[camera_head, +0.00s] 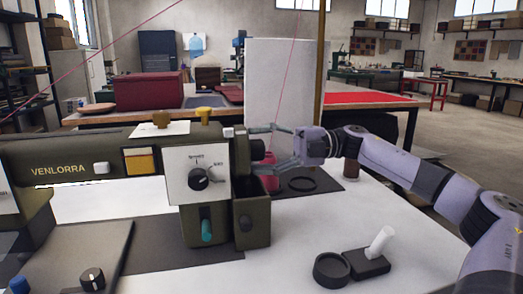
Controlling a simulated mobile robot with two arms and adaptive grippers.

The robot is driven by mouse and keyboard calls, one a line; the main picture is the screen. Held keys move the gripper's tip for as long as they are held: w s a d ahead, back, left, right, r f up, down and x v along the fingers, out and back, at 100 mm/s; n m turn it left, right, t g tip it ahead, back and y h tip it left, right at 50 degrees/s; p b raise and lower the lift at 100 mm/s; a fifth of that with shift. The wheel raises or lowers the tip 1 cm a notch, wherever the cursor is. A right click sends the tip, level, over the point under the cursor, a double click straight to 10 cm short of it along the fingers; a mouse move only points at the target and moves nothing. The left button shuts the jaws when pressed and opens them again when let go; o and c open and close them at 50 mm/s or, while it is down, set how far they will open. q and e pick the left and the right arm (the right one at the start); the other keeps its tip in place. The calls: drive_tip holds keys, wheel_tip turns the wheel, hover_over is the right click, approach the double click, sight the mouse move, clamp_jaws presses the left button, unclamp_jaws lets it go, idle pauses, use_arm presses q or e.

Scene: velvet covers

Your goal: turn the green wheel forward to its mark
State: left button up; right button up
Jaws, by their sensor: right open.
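An olive-green sewing machine (85,158) marked VENLORRA stands on the white table. At the right end of its head, an olive wheel (241,152) shows edge-on, with a dark hub on its right side. I cannot make out a mark on it. My right gripper (259,149) comes in from the right. Its two fingers are spread open, one above and one below the dark hub, close to the wheel. I cannot tell whether they touch it. My left gripper is not in view.
A white dial plate with a black knob (198,179) and a teal lever (207,230) are on the machine's front. A red spool (267,180) stands behind it. A black ring (331,270) and a white-handled switch box (366,262) lie front right. The white table between is clear.

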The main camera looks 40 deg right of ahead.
drive_tip(key=v, duration=1.2)
drive_tip(key=shift+r, duration=0.1)
